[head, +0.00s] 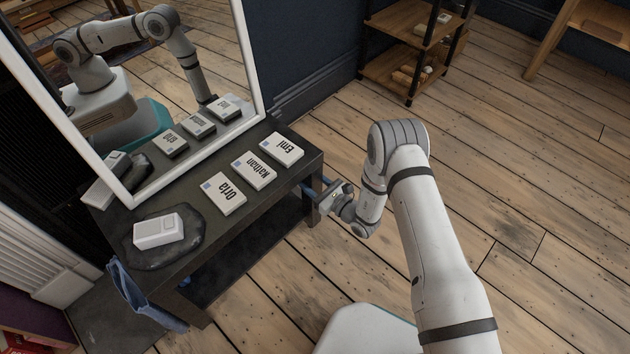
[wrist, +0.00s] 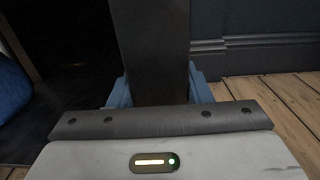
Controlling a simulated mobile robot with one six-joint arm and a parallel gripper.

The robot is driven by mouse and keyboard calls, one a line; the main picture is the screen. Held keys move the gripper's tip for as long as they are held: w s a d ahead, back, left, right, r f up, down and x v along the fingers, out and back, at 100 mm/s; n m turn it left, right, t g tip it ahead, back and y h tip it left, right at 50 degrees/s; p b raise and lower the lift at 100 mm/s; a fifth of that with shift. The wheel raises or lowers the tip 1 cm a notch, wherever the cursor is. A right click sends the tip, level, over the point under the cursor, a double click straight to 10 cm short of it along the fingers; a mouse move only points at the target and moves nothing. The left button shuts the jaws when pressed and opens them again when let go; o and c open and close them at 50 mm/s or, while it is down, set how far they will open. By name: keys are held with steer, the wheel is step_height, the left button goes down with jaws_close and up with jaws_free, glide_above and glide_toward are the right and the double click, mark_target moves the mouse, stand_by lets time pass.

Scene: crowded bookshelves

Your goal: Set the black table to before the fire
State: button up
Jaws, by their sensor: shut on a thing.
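The black table (head: 258,196), low with an open lower shelf, stands along the wall at the left of the head view. A white box (head: 159,231) sits on a dark, irregular slab (head: 190,254) at the near left end. My gripper (head: 314,193) is at the table's right end. In the wrist view its blue fingers lie on both sides of a dark upright leg (wrist: 153,50), shut on it. No flames show.
A white-framed mirror (head: 190,80) stands at the table's back edge and reflects my arm. Blue cloth (head: 133,293) hangs at the near left end. A white fluted surround (head: 40,240) and dark floor slab (head: 105,315) are at lower left. A wooden shelf (head: 405,75) stands behind; the right floor is clear.

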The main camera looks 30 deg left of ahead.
steer(key=shift+s+a+r, duration=0.15)
steer(key=shift+s+a, duration=0.05)
steer(key=o, duration=1.4)
steer(key=shift+d, duration=0.1)
steer(key=shift+p+v, duration=1.2)
steer(key=shift+v, duration=2.75)
